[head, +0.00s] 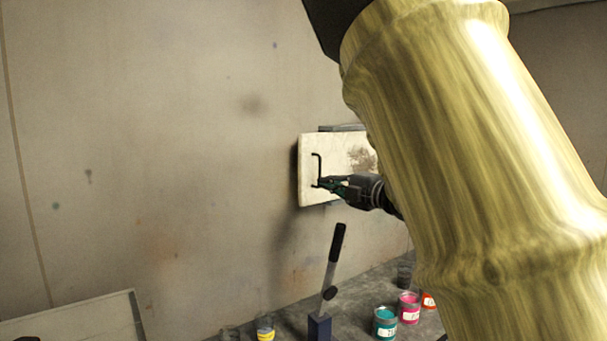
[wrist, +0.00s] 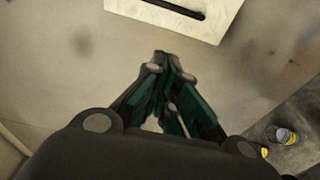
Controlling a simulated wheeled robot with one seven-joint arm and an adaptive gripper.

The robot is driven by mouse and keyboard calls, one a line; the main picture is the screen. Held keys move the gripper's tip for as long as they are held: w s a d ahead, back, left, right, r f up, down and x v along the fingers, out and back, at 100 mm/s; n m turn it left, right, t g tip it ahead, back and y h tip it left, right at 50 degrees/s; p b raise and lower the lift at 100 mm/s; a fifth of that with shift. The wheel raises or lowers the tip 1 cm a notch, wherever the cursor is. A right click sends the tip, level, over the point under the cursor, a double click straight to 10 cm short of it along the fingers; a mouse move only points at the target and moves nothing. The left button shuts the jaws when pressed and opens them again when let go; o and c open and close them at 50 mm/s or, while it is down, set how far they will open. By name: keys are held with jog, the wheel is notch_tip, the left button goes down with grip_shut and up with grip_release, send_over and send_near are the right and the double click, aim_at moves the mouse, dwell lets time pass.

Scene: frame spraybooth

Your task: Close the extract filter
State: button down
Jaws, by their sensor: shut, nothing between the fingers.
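The extract filter (head: 338,150) is a pale, stained panel on the back wall, with a dark upright bar handle (head: 319,168) near its left edge. Its left edge appears to stand off the wall, with a dark shadow beside it. My gripper (head: 324,182) is shut and empty, and its tips overlap the lower part of the handle in the head view. In the wrist view my gripper (wrist: 164,60) points toward the panel (wrist: 212,28), whose dark handle (wrist: 180,8) lies beyond the tips with a visible gap. My arm hides the panel's right side in the head view.
Below is a grey bench (head: 285,322) with a teal tin (head: 385,323), a pink tin (head: 409,308) and a yellow-banded tin (head: 265,328). A black-handled tool (head: 337,245) stands upright in a blue block (head: 319,327). The wall left of the panel is clear.

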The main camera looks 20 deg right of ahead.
jog(key=w+p, duration=0.2)
jog(key=w, duration=0.1)
jog(key=w+p, duration=0.2)
jog(key=w, duration=0.1)
jog(key=w+a+p, duration=0.1)
jog(key=w+p, duration=0.1)
jog(key=w, duration=0.1)
jog(key=shift+w+a+r, duration=0.1)
jog(key=shift+w, duration=0.15)
dwell(0.4)
